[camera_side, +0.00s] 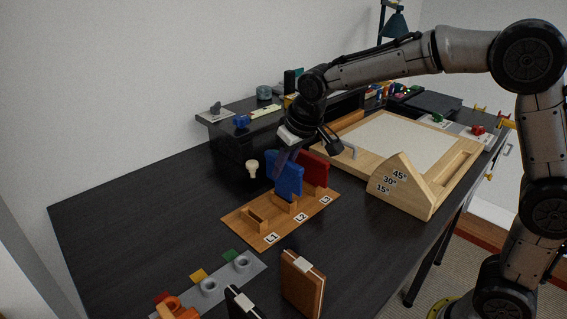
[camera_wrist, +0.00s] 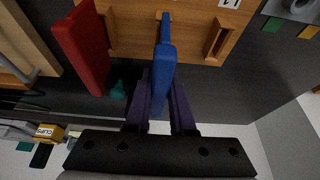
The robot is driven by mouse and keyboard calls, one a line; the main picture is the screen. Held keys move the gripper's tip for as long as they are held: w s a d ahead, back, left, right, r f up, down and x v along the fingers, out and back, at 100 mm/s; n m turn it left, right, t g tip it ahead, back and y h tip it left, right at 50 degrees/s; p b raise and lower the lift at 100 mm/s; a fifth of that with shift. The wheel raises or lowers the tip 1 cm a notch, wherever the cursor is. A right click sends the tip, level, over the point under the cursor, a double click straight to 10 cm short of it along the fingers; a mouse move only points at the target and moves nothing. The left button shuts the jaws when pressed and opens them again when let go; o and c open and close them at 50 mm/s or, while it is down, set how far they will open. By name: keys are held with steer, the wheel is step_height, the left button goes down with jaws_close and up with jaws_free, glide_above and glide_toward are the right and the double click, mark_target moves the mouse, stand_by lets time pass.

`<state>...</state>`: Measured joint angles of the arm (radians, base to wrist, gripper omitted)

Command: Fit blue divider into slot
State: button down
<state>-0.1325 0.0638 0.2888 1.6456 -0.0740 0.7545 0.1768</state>
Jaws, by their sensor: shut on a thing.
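The blue divider (camera_side: 286,180) stands roughly upright over the middle slot, L2, of the wooden slot board (camera_side: 240,223). My gripper (camera_side: 284,158) is shut on its upper part. In the wrist view the blue divider (camera_wrist: 164,65) lies between the two dark purple fingers of my gripper (camera_wrist: 160,95), and its far end reaches the board (camera_wrist: 135,45). The L2 slot block hides its lower edge in the side view, so I cannot tell how deep it sits. The red divider (camera_side: 314,168) stands at L3, also in the wrist view (camera_wrist: 82,45). Slot L1 is empty.
A wooden tilted board (camera_side: 400,145) with an angle-marked side stands to the right. A grey peg strip (camera_side: 225,277), a brown block (camera_side: 303,283) and a black block (camera_side: 243,303) are in front. A low black shelf (camera_side: 225,128) runs behind. The left desk is clear.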

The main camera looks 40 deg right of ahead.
steer(key=shift+f, duration=1.25)
steer(key=c, duration=0.7)
jaws_free()
steer(key=v, duration=1.3)
steer(key=shift+s+r, duration=0.1)
steer(key=shift+r, duration=0.25)
